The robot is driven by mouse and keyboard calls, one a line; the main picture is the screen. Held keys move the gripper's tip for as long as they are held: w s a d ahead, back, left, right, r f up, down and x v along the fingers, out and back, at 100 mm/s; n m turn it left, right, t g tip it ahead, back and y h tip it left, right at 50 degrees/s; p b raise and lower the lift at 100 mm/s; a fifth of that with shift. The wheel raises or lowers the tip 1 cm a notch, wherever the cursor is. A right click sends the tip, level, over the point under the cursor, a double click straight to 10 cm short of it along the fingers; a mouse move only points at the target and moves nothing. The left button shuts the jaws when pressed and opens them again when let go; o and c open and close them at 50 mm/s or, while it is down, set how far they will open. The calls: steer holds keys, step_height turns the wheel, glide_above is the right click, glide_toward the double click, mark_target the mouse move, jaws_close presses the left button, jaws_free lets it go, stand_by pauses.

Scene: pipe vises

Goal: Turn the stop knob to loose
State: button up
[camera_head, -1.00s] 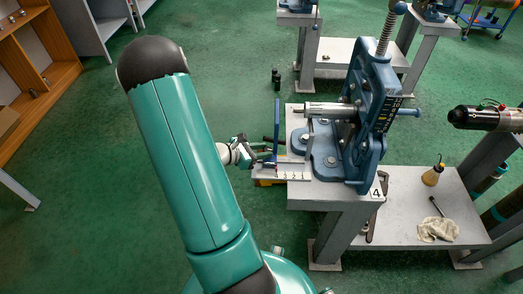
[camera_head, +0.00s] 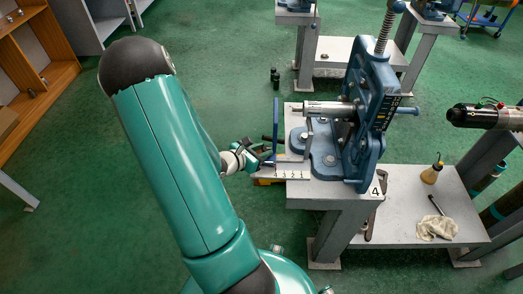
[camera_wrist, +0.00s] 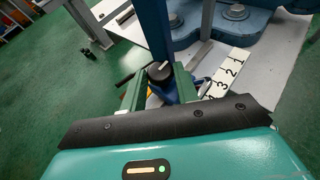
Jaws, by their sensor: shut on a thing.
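The stop knob (camera_wrist: 160,70) is round and black with a pale mark on its top. In the wrist view it sits at the foot of a blue upright plate (camera_wrist: 154,30), beside a white scale numbered 1, 2, 3 (camera_wrist: 228,70). My gripper (camera_wrist: 161,84) has its green fingers on either side of the knob and is shut on it. In the head view my gripper (camera_head: 262,152) is at the left end of the scale bar (camera_head: 284,173), and the knob is not clearly visible there. I cannot read which setting the mark points to.
The blue pipe vise (camera_head: 365,110) holds a grey pipe (camera_head: 328,109) on bench 4, to the right of my gripper. Green floor is open to the left.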

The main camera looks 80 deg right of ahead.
steer(key=o, duration=0.7)
steer(key=shift+c, duration=0.2)
steer(key=v, duration=1.4)
steer(key=w+a+r+m+t+y, duration=0.3)
steer(key=a+r, duration=0.4)
steer(key=a, duration=0.4)
steer(key=w+a+r+m+t+y, duration=0.4)
steer(key=a+r, duration=0.4)
steer(key=a, duration=0.4)
steer(key=w+a+r+m+t+y, duration=0.4)
steer(key=a+r, duration=0.3)
steer(key=a, duration=0.4)
steer(key=shift+w+a+r+m+t, duration=0.25)
steer(key=shift+w+a+m+t, duration=0.15)
steer(key=shift+t, duration=0.4)
